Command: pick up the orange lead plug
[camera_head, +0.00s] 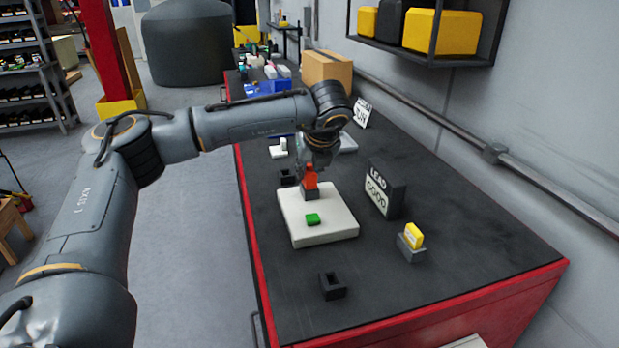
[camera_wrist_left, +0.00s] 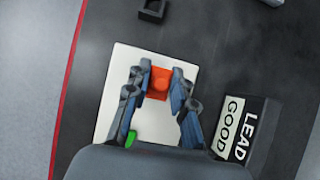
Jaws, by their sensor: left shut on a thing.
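The orange lead plug (camera_head: 310,178) stands upright at a dark socket block on the white plate (camera_head: 335,231). In the left wrist view the plug (camera_wrist_left: 160,83) lies between the fingers of my left gripper (camera_wrist_left: 153,80). My left gripper (camera_head: 315,161) reaches down from above and is shut on the plug. I cannot tell whether the plug's lower end is still in the socket. A green block (camera_head: 313,219) lies on the same plate, nearer the front. My right gripper is in neither view.
A dark box labelled LEAD GOOD (camera_head: 385,190) stands right of the plate. A yellow plug (camera_head: 413,235) sits in a grey holder nearby. An empty black socket (camera_head: 332,287) is near the front. A cardboard box (camera_head: 327,70) stands at the back. The bench's front right is clear.

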